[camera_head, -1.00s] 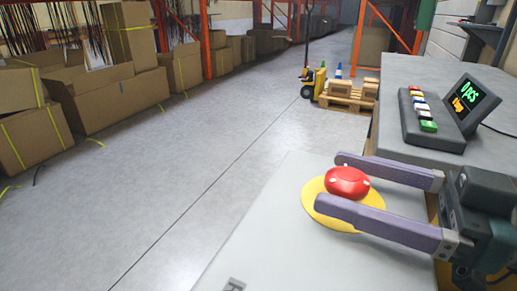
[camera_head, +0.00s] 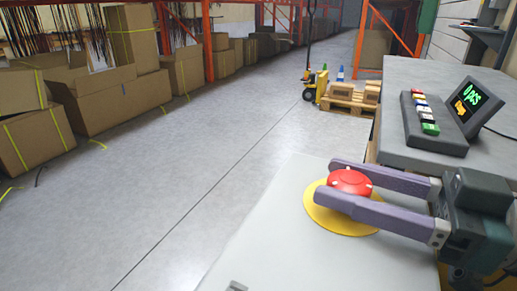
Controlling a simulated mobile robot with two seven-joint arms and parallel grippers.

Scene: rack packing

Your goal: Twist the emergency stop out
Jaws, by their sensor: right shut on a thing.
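The emergency stop is a red mushroom button (camera_head: 350,182) on a round yellow plate (camera_head: 352,227), set on a light grey surface at the lower right. My right gripper (camera_head: 325,182) comes in from the right. Its two long purple fingers lie on either side of the red button and are shut on it. The near finger hides the button's lower front. My left gripper is not in view.
A grey bench (camera_head: 390,145) behind carries a button box (camera_head: 432,128) with coloured keys and a display (camera_head: 469,103). Cardboard boxes (camera_head: 105,98) line the left wall. A yellow pallet truck (camera_head: 313,85) and a loaded pallet (camera_head: 345,101) stand at the back. The floor between is clear.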

